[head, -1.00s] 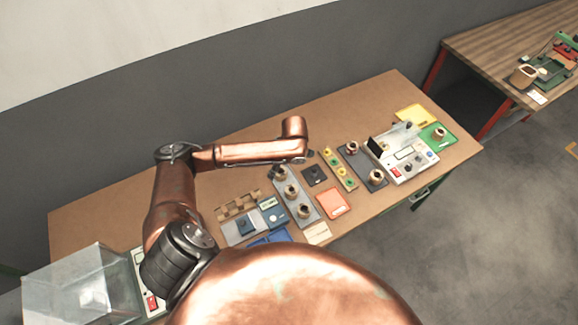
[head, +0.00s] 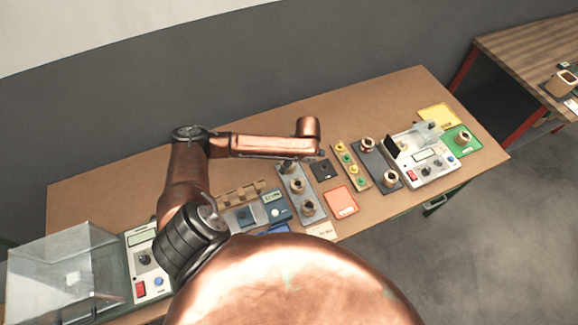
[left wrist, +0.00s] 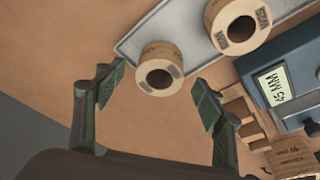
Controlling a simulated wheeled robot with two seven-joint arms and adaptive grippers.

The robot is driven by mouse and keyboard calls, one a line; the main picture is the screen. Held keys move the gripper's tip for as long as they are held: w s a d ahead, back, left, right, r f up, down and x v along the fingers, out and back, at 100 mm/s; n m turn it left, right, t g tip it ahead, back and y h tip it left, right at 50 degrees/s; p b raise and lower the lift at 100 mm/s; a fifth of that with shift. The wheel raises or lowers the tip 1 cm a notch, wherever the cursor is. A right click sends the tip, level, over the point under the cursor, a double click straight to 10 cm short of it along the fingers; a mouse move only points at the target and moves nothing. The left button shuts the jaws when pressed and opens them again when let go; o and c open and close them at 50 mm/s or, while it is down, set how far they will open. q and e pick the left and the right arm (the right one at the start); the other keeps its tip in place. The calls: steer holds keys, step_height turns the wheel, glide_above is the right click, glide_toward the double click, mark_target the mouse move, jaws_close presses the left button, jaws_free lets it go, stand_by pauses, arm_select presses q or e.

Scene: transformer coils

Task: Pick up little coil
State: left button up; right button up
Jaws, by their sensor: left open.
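A tan coil (left wrist: 160,68) with a dark core hole is the smaller-looking of two coils on the grey tray (left wrist: 190,12) in the left wrist view. A larger-looking coil (left wrist: 238,24) is up and right of it. My left gripper (left wrist: 158,95) is open, its green-padded fingers on either side of the smaller coil in the picture, not visibly touching it. In the head view the tray (head: 284,182) carries coils (head: 297,187) in a row, the far end partly hidden by my left arm. My right gripper is not in view.
Beside the tray are a blue meter (head: 276,210), an orange card (head: 341,202) and a black square (head: 323,170). More coils stand on a dark mat (head: 377,163) and a green mat (head: 464,148). A clear box (head: 65,270) is at left. The table's back is clear.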

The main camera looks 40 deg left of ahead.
arm_select(q)
steer(key=shift+x, duration=1.55)
steer(key=shift+c, duration=0.2)
steer(key=c, duration=1.3)
steer(key=shift+d+r, duration=0.1)
steer(key=shift+r, duration=0.05)
